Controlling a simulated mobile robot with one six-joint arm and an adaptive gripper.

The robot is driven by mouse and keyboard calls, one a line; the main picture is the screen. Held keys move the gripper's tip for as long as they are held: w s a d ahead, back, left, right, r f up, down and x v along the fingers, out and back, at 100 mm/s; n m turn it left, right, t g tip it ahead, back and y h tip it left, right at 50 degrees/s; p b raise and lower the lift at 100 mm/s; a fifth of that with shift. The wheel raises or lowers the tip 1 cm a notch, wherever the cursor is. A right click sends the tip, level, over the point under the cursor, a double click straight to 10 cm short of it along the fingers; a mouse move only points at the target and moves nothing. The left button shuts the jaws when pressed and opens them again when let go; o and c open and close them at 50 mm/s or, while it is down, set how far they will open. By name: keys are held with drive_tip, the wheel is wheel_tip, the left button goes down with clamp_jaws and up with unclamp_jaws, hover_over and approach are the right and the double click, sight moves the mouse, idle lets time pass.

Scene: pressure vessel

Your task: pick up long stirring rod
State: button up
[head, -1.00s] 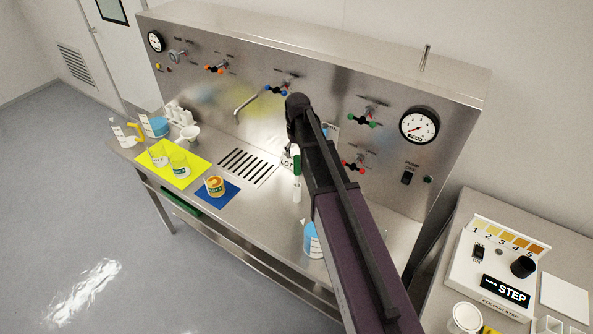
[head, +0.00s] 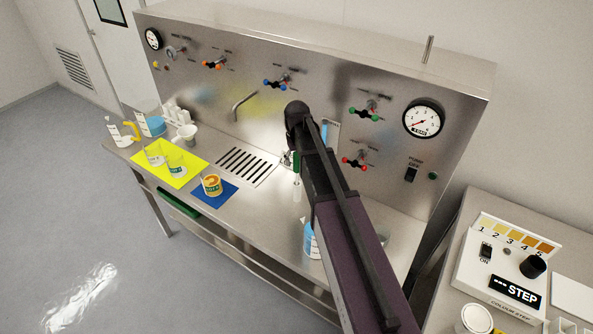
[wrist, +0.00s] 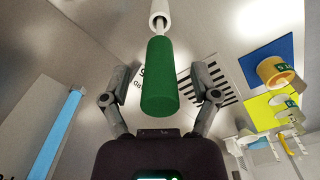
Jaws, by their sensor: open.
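A green-handled rod with a thin pale shaft and a white lower end fits best as the long stirring rod. Its green handle (wrist: 160,78) fills the middle of the wrist view, and it shows in the head view (head: 296,161) just left of my arm. My gripper (wrist: 160,92) is open, with one finger on each side of the handle in the picture. I see gaps between the handle and both fingers. I cannot tell exactly how far along the handle the fingers are.
The steel bench holds a drain grille (head: 246,167), a blue mat (head: 226,201) with an amber cup (head: 212,185), and a yellow mat (head: 196,165) with beakers. A blue-filled vessel (head: 309,238) stands beside my arm. The panel (head: 330,85) with valves rises behind.

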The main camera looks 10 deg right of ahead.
idle(0.6)
clamp_jaws()
